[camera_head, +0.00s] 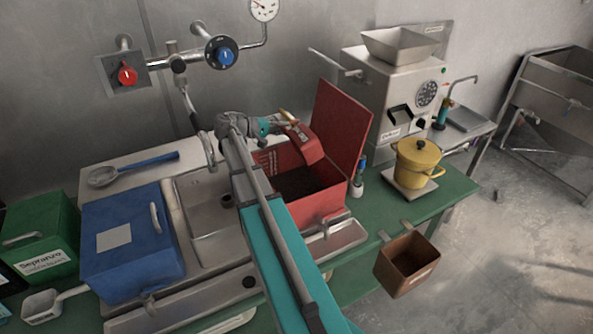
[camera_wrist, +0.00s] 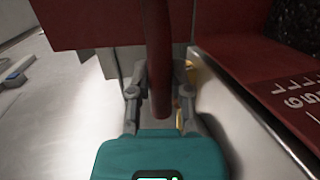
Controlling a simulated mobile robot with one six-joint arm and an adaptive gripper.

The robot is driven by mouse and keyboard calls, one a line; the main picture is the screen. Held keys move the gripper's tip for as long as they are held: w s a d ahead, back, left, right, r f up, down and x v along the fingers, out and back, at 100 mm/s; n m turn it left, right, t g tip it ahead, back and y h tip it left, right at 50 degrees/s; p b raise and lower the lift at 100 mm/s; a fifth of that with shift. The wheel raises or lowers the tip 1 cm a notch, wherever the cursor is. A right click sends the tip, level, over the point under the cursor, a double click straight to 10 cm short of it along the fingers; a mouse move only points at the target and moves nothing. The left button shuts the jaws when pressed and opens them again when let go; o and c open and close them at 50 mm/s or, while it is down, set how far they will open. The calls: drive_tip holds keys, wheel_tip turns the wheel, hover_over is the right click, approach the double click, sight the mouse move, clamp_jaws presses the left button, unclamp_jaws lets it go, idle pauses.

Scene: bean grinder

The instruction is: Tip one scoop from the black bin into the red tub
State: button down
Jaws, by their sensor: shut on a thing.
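The red tub (camera_head: 318,203) stands on the green bench with its lid (camera_head: 342,122) raised, and dark contents show inside. My gripper (camera_head: 279,126) is over the tub, shut on the handle of a red scoop (camera_head: 305,143). The scoop body hangs above the tub's opening; whether it holds anything cannot be seen. In the wrist view the red handle (camera_wrist: 159,45) runs between the two fingers of my gripper (camera_wrist: 160,88). A black bin (camera_head: 6,278) shows only in part at the far left edge; its inside is hidden.
A blue lidded bin (camera_head: 128,250), a green bin (camera_head: 42,238) and a blue-handled ladle (camera_head: 135,169) are left of the sink (camera_head: 200,205). Right are a grinder (camera_head: 395,85), a yellow pot (camera_head: 416,165) and a brown box (camera_head: 405,265).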

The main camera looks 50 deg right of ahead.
drive_tip(key=shift+a+f+h+b, duration=0.2)
drive_tip(key=shift+h+b, duration=0.2)
drive_tip(key=shift+b, duration=0.4)
drive_tip(key=shift+r, duration=0.15)
drive_tip(key=shift+d+r+y+p, duration=0.2)
drive_tip(key=shift+r+y+p, duration=0.15)
drive_tip(key=shift+p, duration=0.7)
drive_tip(key=shift+s+d+r+y+p, duration=0.15)
drive_tip(key=shift+d+y+p, duration=0.3)
drive_tip(key=shift+p, duration=0.7)
drive_tip(key=shift+s+d+f+t+y+p, duration=0.1)
drive_tip(key=shift+f+t+y+p, duration=0.15)
drive_tip(key=shift+y+p, duration=0.25)
drive_tip(key=shift+d+f+t+y+p, duration=0.1)
drive_tip(key=shift+f+t+y+p, duration=0.15)
drive_tip(key=shift+y+p, duration=0.2)
